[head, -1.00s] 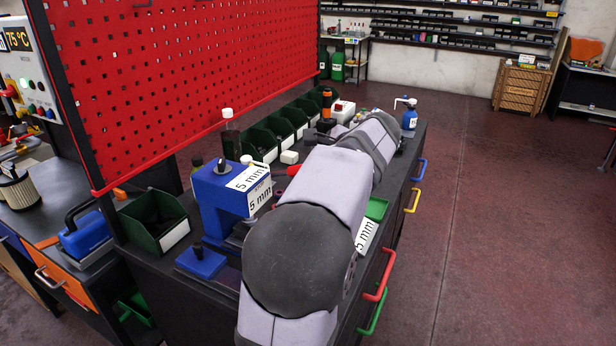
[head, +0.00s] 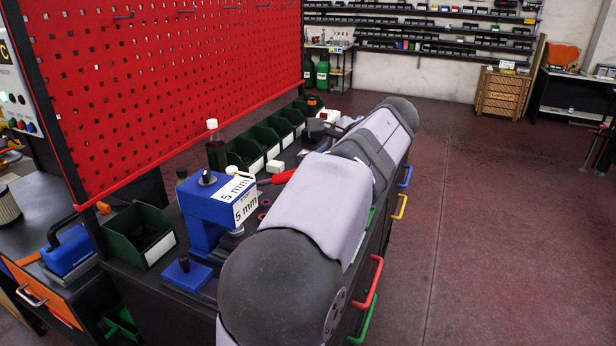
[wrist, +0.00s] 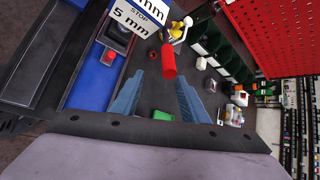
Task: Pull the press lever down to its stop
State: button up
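The blue press (head: 205,205) stands on the bench with white "5 mm" labels on its head. Its lever ends in a red handle (head: 283,177), which sticks out to the right from the press head. In the wrist view the red handle (wrist: 169,62) shows as a red cylinder just beyond my fingertips, near the middle. My gripper (wrist: 160,78) is open, with its two blue-grey fingers apart and nothing clearly between them. I cannot tell whether a finger touches the handle. In the head view my arm hides the gripper.
Green bins (head: 245,153) line the bench below the red pegboard (head: 170,80). A dark bottle (head: 215,150) stands behind the press. A small white block (head: 275,167) lies near the bins. A larger green bin (head: 138,233) stands left of the press.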

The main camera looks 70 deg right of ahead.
jog(key=w+r+p+v, duration=0.1)
jog(key=p+v, duration=0.4)
jog(key=v, duration=0.3)
jog(key=shift+p, duration=0.35)
dwell(0.5)
jog(key=shift+r, duration=0.15)
dwell(0.6)
